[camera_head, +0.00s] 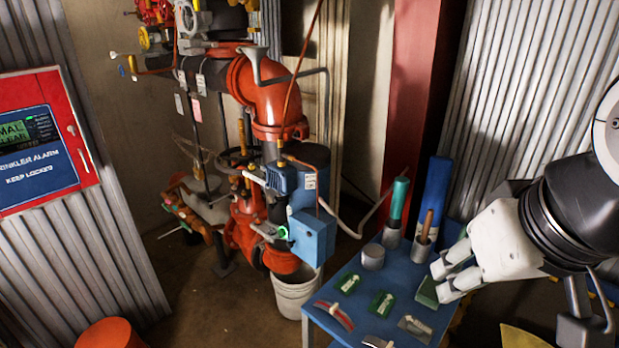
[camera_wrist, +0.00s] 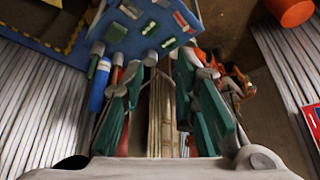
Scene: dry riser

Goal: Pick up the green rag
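A dark green folded piece (camera_head: 427,291), which looks like the rag, lies on the blue table (camera_head: 322,318) near its right side in the head view. My gripper (camera_head: 440,281) is just to its right, fingertips at or over its edge; I cannot tell whether they touch it. In the wrist view my gripper (camera_wrist: 162,75) has its fingers spread apart with nothing between them.
Green arrow tags (camera_head: 381,303), a grey can (camera_head: 373,257) and cups with a teal-handled tool (camera_head: 399,197) and a wooden handle (camera_head: 427,224) crowd the table. A blue cylinder (camera_head: 433,195) stands behind. Red piping (camera_head: 270,100) and a white bucket (camera_head: 297,292) are left.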

